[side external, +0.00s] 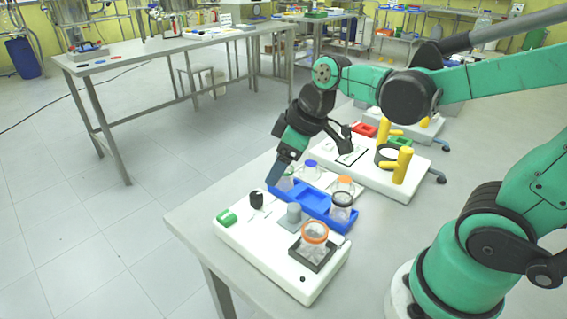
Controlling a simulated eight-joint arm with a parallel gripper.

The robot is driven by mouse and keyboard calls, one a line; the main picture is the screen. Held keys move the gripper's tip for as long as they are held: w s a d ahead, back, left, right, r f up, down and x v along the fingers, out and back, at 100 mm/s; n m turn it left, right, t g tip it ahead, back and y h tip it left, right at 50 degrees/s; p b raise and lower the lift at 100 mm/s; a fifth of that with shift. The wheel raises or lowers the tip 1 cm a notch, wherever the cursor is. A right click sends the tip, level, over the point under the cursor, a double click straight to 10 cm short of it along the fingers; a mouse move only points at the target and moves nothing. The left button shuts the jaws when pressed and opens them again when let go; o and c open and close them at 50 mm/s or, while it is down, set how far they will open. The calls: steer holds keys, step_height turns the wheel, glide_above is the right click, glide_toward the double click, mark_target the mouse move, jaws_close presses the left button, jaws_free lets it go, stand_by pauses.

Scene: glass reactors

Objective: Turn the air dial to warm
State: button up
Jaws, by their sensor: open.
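A white box device (265,250) sits on the near table. On it are a black knob (257,200) at the back left, a grey knob-like part (294,213) in the middle and a green part (227,217) at the left edge. I cannot tell which one is the air dial, and no warm marking is readable. My gripper (277,176) points down and to the left, above and just right of the black knob, apart from it. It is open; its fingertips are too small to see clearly.
An orange-rimmed glass vessel (314,240) stands in a black frame at the box's right end. A blue rack (308,203) with capped glassware is close behind the knobs. A second white device (352,160) with yellow handles (402,167) stands behind.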

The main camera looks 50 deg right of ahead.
mark_target(257, 194)
steer(key=w+f+n, duration=0.1)
steer(key=n, duration=0.1)
steer(key=w+f+n+g+y, duration=0.1)
steer(key=shift+w+a+n, duration=0.1)
steer(key=shift+a+n, duration=0.1)
steer(key=shift+n, duration=0.2)
steer(key=shift+x, duration=2.75)
steer(key=shift+a, duration=0.1)
jaws_close()
